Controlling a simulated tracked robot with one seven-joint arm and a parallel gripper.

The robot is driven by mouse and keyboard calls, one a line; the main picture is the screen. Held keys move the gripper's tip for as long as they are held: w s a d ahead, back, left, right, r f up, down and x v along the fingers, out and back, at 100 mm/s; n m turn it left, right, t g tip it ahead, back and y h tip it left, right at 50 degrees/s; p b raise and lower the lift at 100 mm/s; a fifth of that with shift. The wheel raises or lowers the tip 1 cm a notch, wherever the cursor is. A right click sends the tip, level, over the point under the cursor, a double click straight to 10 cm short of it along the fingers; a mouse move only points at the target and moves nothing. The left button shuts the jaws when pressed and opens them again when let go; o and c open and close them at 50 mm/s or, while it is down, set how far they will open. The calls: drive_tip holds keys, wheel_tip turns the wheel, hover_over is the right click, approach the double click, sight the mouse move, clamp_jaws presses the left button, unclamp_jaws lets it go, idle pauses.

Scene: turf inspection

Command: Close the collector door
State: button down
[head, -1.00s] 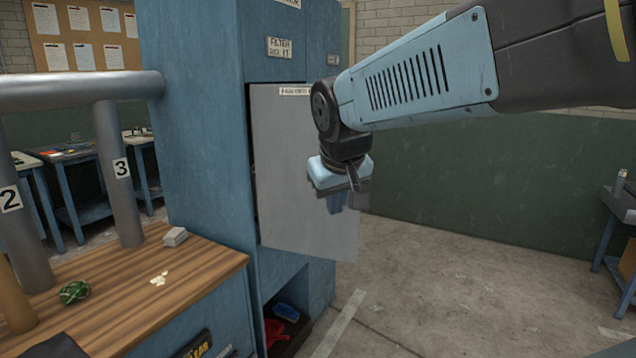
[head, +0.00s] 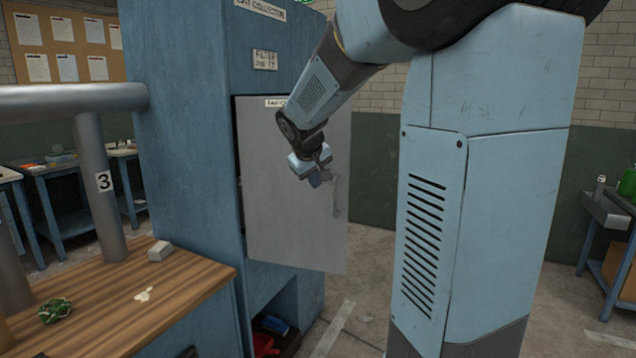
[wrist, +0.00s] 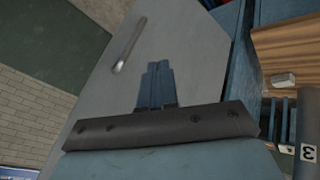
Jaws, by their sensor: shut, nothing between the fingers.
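The collector door (head: 275,215) is a flat grey panel on the front of the tall blue collector cabinet (head: 185,130). It stands partly open, with a dark gap along its left edge and its right edge reaching past the cabinet's side. Its bar handle (head: 336,196) is near the right edge. My gripper (head: 318,182) is shut and empty in front of the door, just left of the handle. In the wrist view the shut fingers (wrist: 156,82) point over the grey door (wrist: 195,55), with the handle (wrist: 128,45) beyond them to the upper left. I cannot tell whether they touch the panel.
A wooden bench (head: 110,300) with a grey block (head: 160,250) and a green item (head: 55,311) stands at the left, beside grey pipes.

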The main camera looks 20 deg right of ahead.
sight(329, 192)
drive_tip(key=shift+w+d+f, duration=0.85)
drive_tip(key=shift+d+f, duration=0.25)
drive_tip(key=shift+d, duration=0.05)
drive_tip(key=shift+w+d+f, duration=0.8)
drive_tip(key=shift+d+f, duration=0.3)
drive_tip(key=shift+f, duration=0.05)
drive_tip(key=shift+w+d+f, duration=0.85)
drive_tip(key=shift+d+f, duration=0.25)
drive_tip(key=shift+d, duration=0.05)
drive_tip(key=shift+w, duration=0.1)
